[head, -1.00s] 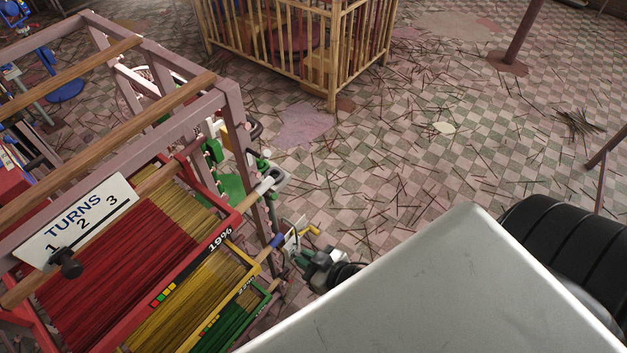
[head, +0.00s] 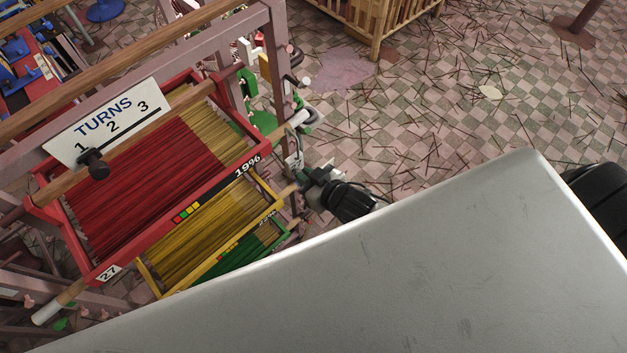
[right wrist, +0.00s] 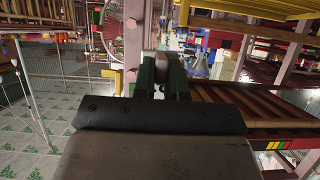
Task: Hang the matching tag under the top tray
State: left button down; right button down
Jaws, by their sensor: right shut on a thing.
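The top tray (head: 247,163) has a red frame and holds red and yellow sticks. It bears a 19% label and a row of coloured squares. A white tag reading 27 (head: 109,274) is at its near left corner. My right gripper (head: 308,178) is at the tray's right side, lower in the picture than the white rod end (head: 297,119). It is shut on a small white tag (head: 294,160), whose print I cannot read. In the right wrist view, the dark gripper (right wrist: 160,75) shows, but the tag cannot be made out. My left gripper is not in view.
A yellow tray (head: 270,211) and a green tray (head: 282,240) are under the red one. The mauve rack post (head: 277,60) stands close to my right gripper. A white TURNS sign (head: 108,122) is on the rack. Sticks litter the checkered floor.

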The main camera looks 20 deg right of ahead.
aim_at(297, 169)
jog(key=shift+w+a+f+b, duration=0.1)
jog(key=shift+w+a+b, duration=0.25)
jog(key=shift+w, duration=0.5)
jog(key=shift+w+a+b, duration=0.25)
jog(key=shift+w+b, duration=0.1)
jog(key=shift+w, duration=0.45)
jog(key=shift+w+f+b, duration=0.1)
jog(key=shift+f+b, duration=0.4)
jog(key=shift+f, duration=0.3)
jog(key=c, duration=0.8)
grip_release()
